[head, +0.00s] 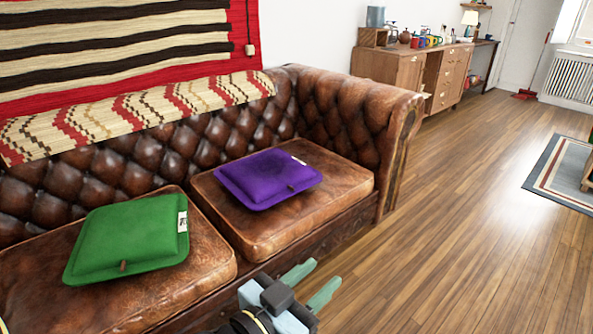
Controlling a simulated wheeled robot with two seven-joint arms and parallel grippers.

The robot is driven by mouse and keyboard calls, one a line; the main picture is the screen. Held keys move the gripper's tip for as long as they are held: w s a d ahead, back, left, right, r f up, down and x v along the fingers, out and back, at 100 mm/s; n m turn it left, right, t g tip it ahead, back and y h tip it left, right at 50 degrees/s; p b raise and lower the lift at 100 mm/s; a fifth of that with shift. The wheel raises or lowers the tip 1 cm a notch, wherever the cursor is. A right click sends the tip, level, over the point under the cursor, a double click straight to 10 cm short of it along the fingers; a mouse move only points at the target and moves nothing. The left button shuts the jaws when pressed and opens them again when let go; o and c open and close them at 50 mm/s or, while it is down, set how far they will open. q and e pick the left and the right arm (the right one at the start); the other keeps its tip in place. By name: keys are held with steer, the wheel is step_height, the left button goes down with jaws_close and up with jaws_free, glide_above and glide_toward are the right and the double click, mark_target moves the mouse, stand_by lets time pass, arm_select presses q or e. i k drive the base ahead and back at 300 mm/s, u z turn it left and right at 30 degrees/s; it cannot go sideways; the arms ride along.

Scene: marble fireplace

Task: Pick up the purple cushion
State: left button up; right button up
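The purple cushion (266,179) lies flat on the right seat of the brown leather sofa (344,182). It has a small white tag at its upper right corner. My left gripper (312,279) is at the bottom of the head view, in front of the sofa and below the cushion in the picture. Its two greenish fingers are spread apart with nothing between them. It is clear of the cushion. My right gripper is not in view.
A green cushion (130,236) lies on the left seat. A patterned throw (140,112) covers the sofa's back. A wooden sideboard (410,70) with mugs stands far back. The wooden floor (450,220) to the right is clear up to a rug (560,172).

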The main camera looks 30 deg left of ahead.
mark_target(261, 180)
steer(key=z, duration=0.15)
steer(key=i, duration=1.75)
steer(key=u, duration=1.35)
steer(key=i, duration=0.95)
steer(key=u, duration=1.05)
